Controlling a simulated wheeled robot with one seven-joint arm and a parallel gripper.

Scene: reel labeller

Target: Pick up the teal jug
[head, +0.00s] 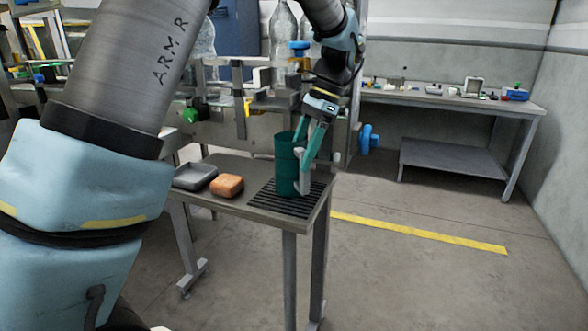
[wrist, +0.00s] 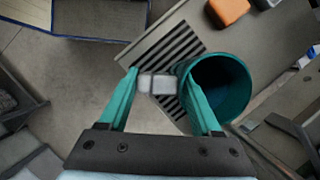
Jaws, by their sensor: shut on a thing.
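The teal jug (head: 285,165) is upright over the black slatted grate at the right end of the small table. I cannot tell whether its base touches the grate. Its pale grey handle (head: 303,172) faces right. My gripper (head: 306,160) reaches down from above with its teal fingers on either side of the handle. In the wrist view, the handle (wrist: 158,84) is clamped between the fingertips of my gripper (wrist: 160,84). The jug's open round mouth (wrist: 218,86) is just right of the fingers, and its inside looks dark and empty.
The small table (head: 233,203) also holds a grey tray (head: 195,177) and an orange block (head: 227,185), left of the grate (head: 290,200). A bench with a machine and clear bottles stands behind. A long workbench (head: 440,97) is at the back right. Open floor lies right of the table.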

